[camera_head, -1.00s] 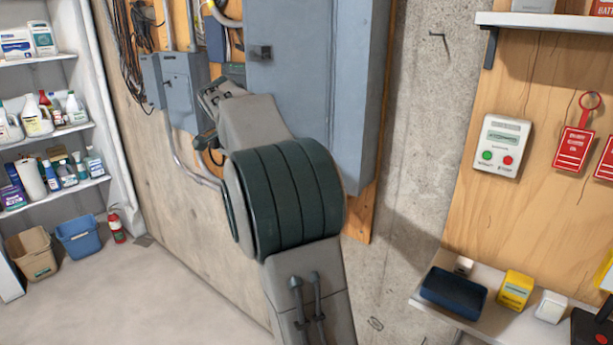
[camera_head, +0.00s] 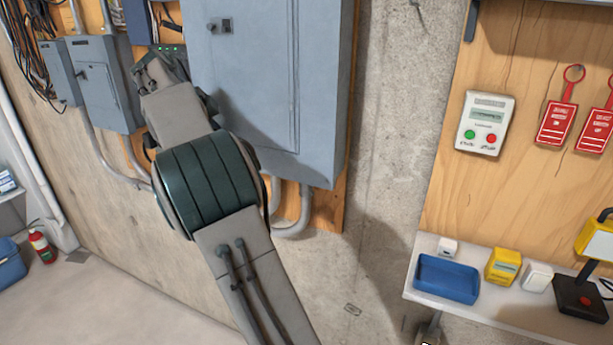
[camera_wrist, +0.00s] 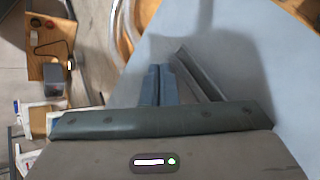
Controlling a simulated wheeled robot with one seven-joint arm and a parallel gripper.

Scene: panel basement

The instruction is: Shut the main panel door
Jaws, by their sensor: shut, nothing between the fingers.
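The main panel (camera_head: 322,110) is a large grey-blue metal box at the top middle of the head view. Its door (camera_head: 252,75) has a small dark latch (camera_head: 220,25) near the upper left, and a long seam runs down its right side. The door looks close to flush there; my arm covers its lower left edge, so I cannot tell if a gap remains. My gripper is hidden in the head view. In the wrist view my gripper (camera_wrist: 158,72) is shut and empty, beside a pale blue panel surface (camera_wrist: 235,60) with a raised grey strip (camera_wrist: 198,75). Contact is unclear.
Smaller grey boxes (camera_head: 105,85) with cables and conduits sit left of the panel. At the right, a wooden board holds a tester (camera_head: 485,122) and red tags (camera_head: 557,122), above a shelf with a blue tray (camera_head: 447,278).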

